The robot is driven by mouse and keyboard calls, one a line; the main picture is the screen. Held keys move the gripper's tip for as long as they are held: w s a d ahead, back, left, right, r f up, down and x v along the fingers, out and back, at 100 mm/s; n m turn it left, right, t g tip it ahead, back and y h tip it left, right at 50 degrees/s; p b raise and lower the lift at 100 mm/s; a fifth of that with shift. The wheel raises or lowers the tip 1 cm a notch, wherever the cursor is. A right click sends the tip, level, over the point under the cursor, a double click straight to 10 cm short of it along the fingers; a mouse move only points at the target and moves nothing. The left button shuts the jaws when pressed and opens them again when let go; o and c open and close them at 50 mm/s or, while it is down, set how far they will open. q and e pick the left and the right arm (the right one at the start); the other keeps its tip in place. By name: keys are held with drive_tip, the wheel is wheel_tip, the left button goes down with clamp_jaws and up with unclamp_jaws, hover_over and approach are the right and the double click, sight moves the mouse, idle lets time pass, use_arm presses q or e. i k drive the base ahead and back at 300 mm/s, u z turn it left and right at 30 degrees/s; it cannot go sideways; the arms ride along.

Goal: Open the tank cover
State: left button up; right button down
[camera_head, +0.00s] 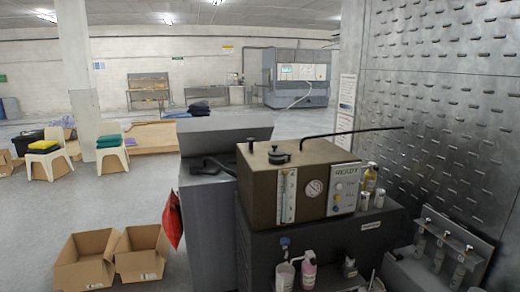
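A grey metal washer tank (208,225) stands in the middle, left of a brown control box. At its top back is a broad grey slab (225,136); I cannot tell whether this is the tank cover or a fixed back panel. A dark handle-like shape (207,165) lies on the top in front of the slab. Whether the top is closed is not clear. Neither of my grippers shows in the head view.
The brown box (262,192) has a gauge, a READY panel and a black hose (350,132). Bottles (308,270) stand below it. A red bag (173,220) hangs at the tank's left side. Open cartons (88,262) lie on the floor at left; a metal wall (440,110) is at right.

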sight(275, 153)
drive_tip(key=u, duration=0.6)
drive_tip(key=i, duration=1.4)
drive_tip(key=z, duration=0.7)
